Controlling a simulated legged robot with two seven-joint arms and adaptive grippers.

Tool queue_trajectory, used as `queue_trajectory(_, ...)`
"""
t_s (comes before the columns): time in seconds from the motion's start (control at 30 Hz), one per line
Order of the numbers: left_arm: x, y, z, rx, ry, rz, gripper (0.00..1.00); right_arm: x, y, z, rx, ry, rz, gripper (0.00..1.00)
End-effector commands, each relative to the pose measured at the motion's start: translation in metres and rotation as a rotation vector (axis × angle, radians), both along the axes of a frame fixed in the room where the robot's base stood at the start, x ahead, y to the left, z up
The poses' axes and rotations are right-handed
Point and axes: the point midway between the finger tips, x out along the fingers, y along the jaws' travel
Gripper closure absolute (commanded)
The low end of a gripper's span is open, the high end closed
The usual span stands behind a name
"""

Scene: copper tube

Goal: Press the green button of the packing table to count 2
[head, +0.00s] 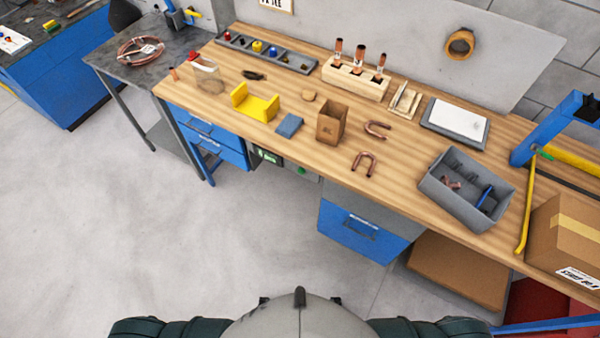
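The wooden packing table (230,116) runs from the upper left to the right in the head view. A small green button (301,170) sits on the front side of the table, under its edge. A dark display (267,157) with small green characters is mounted to the left of the button; its number is too small to read surely. Neither of my grippers is in view. Only parts of my own body show at the bottom edge.
Blue drawers (216,142) hang under the table's left part, and a blue drawer unit (362,232) is right of the button. A grey bin (437,190) and a cardboard box (570,232) stand on the right. The floor (150,235) in front is clear.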

Motion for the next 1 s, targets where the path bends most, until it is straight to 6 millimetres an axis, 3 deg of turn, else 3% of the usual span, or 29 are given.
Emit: queue_trajectory(1.0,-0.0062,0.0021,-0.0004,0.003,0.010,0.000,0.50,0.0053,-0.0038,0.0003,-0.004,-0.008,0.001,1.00)
